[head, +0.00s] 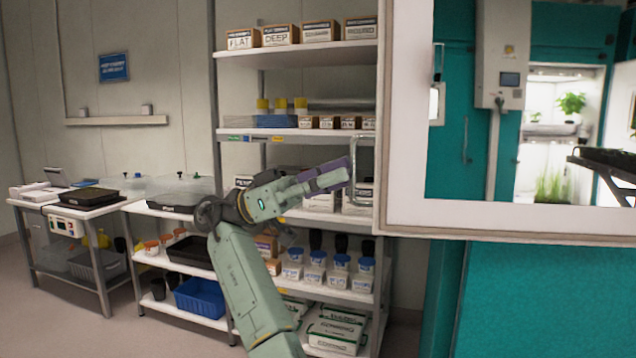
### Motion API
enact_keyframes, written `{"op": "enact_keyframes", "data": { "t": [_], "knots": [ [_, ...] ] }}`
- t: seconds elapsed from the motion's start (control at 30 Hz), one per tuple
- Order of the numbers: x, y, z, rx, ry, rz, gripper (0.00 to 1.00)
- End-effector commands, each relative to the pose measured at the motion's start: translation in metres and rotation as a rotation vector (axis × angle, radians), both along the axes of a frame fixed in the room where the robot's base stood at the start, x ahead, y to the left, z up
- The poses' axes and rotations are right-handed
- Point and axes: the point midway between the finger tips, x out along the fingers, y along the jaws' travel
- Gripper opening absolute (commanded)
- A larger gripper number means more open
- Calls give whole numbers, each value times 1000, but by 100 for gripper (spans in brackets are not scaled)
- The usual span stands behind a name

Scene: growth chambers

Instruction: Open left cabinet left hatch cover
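A white-framed hatch cover (508,218) with a large window fills the right of the head view, in front of the teal cabinet (545,300). I cannot tell if it is the left hatch cover or whether it is ajar. A pale loop handle (354,160) stands out at its left edge. My gripper (345,177), with purple on its fingers, points right and has its tips close to the handle. I cannot tell if they touch it, or if the fingers are open or shut. A lit chamber with green plants (550,187) shows in the window.
A white shelf rack (296,50) with boxes, bottles and bags stands behind my arm. A low bench (150,210) with trays and a blue bin (201,297) is to its left. A table (68,208) stands farther left. Open floor (60,325) shows at lower left.

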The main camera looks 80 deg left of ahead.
Motion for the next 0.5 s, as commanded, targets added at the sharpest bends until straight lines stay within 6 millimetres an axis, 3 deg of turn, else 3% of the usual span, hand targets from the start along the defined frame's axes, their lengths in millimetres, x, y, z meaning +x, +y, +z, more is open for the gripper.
{"op": "enact_keyframes", "data": {
  "t": [0.13, 0.5],
  "knots": [
    [-20, 12, -10, -6, 6, 4, 17],
    [-29, 18, -15, 8, 9, -12, 17]
  ]
}}
